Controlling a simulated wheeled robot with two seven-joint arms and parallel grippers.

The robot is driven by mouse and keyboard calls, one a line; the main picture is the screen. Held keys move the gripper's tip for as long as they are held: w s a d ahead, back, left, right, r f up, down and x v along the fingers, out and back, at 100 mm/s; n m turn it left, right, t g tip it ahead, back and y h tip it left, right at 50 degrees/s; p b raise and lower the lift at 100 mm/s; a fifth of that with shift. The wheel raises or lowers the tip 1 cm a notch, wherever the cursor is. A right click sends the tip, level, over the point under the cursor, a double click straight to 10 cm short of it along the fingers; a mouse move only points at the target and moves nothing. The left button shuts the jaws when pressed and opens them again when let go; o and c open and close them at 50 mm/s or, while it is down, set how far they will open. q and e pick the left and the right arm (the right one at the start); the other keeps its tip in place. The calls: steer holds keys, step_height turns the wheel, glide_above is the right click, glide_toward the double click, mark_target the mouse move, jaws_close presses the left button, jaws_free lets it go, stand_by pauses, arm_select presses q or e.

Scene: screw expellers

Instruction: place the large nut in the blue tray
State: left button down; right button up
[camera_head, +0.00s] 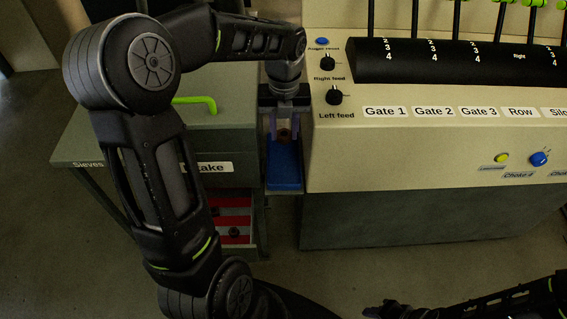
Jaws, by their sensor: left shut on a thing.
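The blue tray (285,172) sits in the narrow gap between the green-grey cabinet and the beige control panel. My left gripper (284,133) points down over the far part of the tray. It is shut on a small brown nut (284,136), which shows between the fingers. I cannot tell whether the nut touches the tray. My right arm shows only in part at the bottom right, and its gripper cannot be made out clearly.
The beige control panel (430,150) with knobs, levers and gate labels stands close on the tray's right. The cabinet (235,140) with a green handle (196,102) is on the left. A red drawer (234,215) with dark items is below it. Open floor lies in front.

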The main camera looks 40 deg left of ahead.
arm_select(q)
glide_above(284, 179)
step_height(284, 179, down, 13)
steer(key=shift+f+b, duration=0.1)
steer(key=shift+b, duration=0.35)
steer(key=shift+f, duration=2.25)
steer(key=shift+f+b, duration=0.2)
steer(key=shift+b, duration=0.15)
steer(key=c, duration=1)
jaws_free()
steer(key=shift+r, duration=0.15)
